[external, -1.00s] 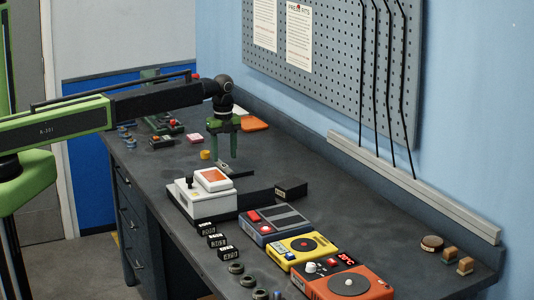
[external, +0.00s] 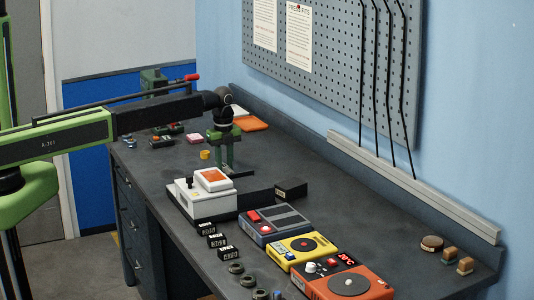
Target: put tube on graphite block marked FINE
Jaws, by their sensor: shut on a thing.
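My gripper (external: 226,166), with green fingers, points down over the bench behind the white instrument (external: 204,193) with an orange top. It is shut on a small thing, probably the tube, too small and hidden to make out. The fingertips are low, partly hidden by the instrument's top.
A blue device (external: 276,225), a yellow device (external: 305,248) and an orange device (external: 345,285) line the bench to the right. A black box (external: 291,189) stands behind. Several dark rings (external: 236,268) lie at the front. A green press (external: 154,80) with a red handle stands far back.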

